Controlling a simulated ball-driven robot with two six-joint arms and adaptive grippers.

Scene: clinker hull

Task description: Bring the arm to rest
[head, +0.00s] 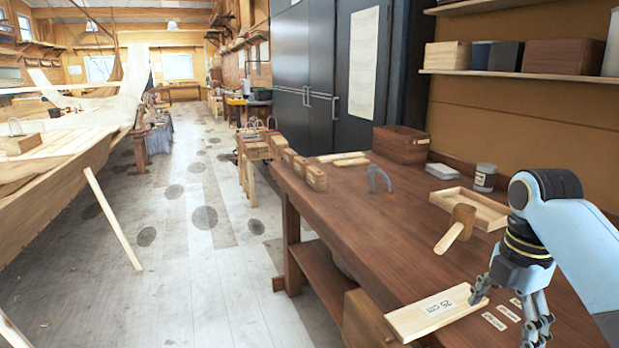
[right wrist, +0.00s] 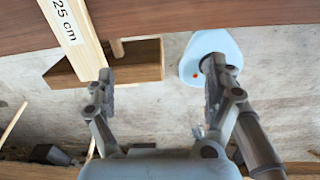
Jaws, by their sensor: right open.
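My right gripper (head: 508,312) hangs over the near right part of the workbench (head: 400,240), its arm coming in from the right. Its jaws are open. In the right wrist view the open gripper (right wrist: 160,78) has nothing between its fingers. A pale board (head: 432,313) marked "25 cm" lies at the bench's front edge; one finger overlaps its right end in the head view. In the right wrist view the board (right wrist: 78,38) runs down beside the left finger; whether they touch I cannot tell. My left gripper is not in view.
A wooden mallet (head: 457,228), a shallow tray (head: 470,205), a glass jar (head: 484,178) and a brown box (head: 401,143) stand farther back on the bench. Small paper labels (head: 508,313) lie right of the board.

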